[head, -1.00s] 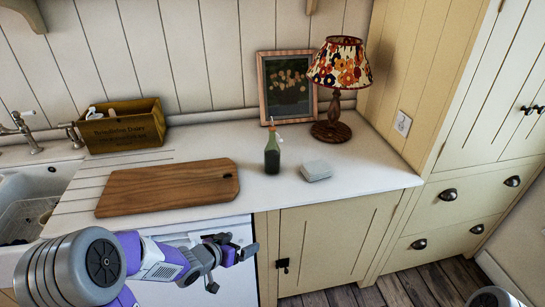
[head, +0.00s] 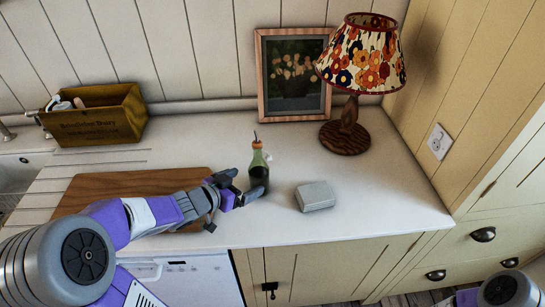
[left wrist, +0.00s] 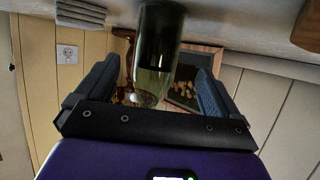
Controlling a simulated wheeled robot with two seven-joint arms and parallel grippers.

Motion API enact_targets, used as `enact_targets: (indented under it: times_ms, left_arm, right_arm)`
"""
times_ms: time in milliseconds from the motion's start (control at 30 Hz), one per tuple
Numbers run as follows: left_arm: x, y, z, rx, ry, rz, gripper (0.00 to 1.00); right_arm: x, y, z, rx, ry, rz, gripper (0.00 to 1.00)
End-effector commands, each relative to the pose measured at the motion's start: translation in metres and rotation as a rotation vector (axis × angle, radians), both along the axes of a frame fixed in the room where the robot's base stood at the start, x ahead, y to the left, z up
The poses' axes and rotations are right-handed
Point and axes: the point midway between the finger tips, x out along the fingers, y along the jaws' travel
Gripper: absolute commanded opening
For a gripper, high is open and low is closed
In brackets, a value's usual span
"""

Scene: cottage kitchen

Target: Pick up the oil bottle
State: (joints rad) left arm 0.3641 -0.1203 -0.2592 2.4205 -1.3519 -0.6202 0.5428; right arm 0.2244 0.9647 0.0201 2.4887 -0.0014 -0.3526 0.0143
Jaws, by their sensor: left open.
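The oil bottle (head: 259,174) is dark green glass with an orange-tipped spout and stands upright on the white counter. My left gripper (head: 241,187) is open at the bottle's left side, its fingers pointing toward it. In the left wrist view, which is upside down, the bottle (left wrist: 160,45) shows between the two open fingers (left wrist: 153,85), with a gap on each side. I cannot tell whether a finger touches it. My right gripper is not in view; only part of my right arm shows at the bottom right.
A wooden cutting board (head: 95,190) lies under my left forearm. A small pale block (head: 316,196) lies right of the bottle. A floral lamp (head: 345,130) and a framed picture (head: 293,112) stand behind. A wooden crate (head: 95,122) stands at the back left.

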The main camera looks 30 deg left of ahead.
Motion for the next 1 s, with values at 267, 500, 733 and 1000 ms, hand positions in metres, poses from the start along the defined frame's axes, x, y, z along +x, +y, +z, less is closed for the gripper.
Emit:
enact_targets:
  times_ms: [267,500,733,1000]
  left_arm:
    - [0.025,-0.008,-0.014,0.001,0.0,-0.003,0.96]
    - [0.055,-0.017,-0.027,0.001,0.001,-0.004,0.96]
    - [0.066,-0.02,-0.029,0.0,0.0,0.0,0.96]
    - [0.066,-0.019,-0.028,0.0,0.0,0.0,0.77]
  right_arm:
    - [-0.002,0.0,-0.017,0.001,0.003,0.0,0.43]
    - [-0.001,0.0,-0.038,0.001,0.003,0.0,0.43]
    - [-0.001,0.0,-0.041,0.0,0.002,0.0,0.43]
    - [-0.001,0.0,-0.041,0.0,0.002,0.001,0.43]
